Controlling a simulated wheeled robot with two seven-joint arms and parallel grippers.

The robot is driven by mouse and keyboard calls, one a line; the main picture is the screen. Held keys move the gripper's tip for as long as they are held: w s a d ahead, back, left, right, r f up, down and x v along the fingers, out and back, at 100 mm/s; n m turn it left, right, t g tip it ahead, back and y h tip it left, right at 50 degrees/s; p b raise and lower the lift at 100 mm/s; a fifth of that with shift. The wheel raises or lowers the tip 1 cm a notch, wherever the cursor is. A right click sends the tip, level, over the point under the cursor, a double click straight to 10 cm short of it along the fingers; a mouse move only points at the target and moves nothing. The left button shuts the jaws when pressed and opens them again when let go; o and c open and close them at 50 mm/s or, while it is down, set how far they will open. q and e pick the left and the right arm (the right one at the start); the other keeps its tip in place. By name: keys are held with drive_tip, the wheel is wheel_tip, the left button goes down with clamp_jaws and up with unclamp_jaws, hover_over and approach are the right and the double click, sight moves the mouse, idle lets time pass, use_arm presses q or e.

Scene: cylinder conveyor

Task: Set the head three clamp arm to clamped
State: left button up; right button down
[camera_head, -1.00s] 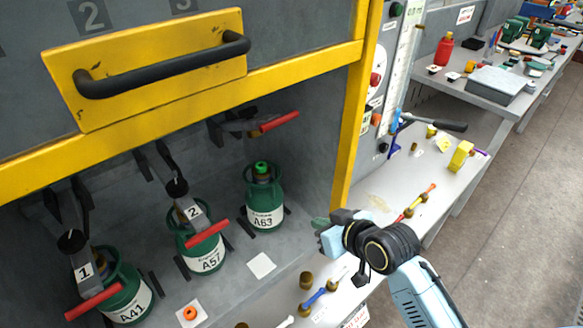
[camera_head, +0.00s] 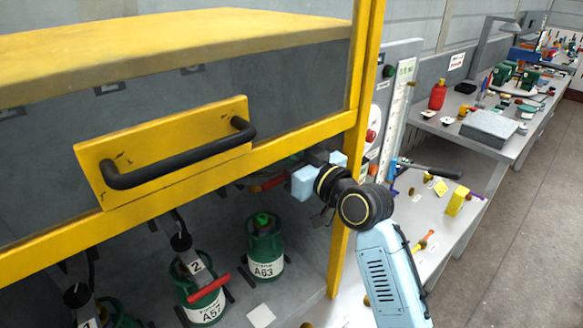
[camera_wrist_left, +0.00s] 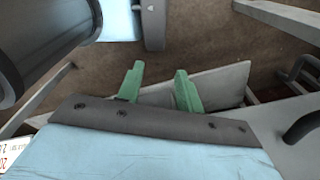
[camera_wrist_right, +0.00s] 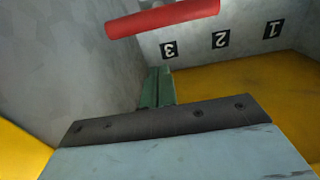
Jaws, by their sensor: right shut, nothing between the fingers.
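The head three clamp arm is dark with a red handle (camera_head: 268,184); it is raised above the green canister A63 (camera_head: 265,250), partly hidden by the yellow frame and my gripper. My right gripper (camera_wrist_right: 157,88) is shut and empty beside the handle. In the right wrist view the red handle (camera_wrist_right: 165,18) crosses just beyond and above the fingertips; I cannot tell whether they touch. In the head view the fingertips are hard to make out. My left gripper (camera_wrist_left: 158,90) is open and empty, away from the station; the head view does not show it.
Clamp two's arm (camera_head: 187,262) lies down over canister A57 (camera_head: 203,312). The yellow frame post (camera_head: 357,130) stands close to my right arm. The yellow guard with a black handle (camera_head: 180,155) hangs above. A bench (camera_head: 415,205) with loose parts lies to the right.

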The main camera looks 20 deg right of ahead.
drive_tip(key=shift+s+d+f, duration=0.1)
drive_tip(key=shift+s+f, duration=0.15)
drive_tip(key=shift+f, duration=0.75)
drive_tip(key=shift+s+d+f, duration=0.1)
drive_tip(key=shift+s+f, duration=0.15)
drive_tip(key=shift+f, duration=0.7)
drive_tip(key=shift+f, duration=0.1)
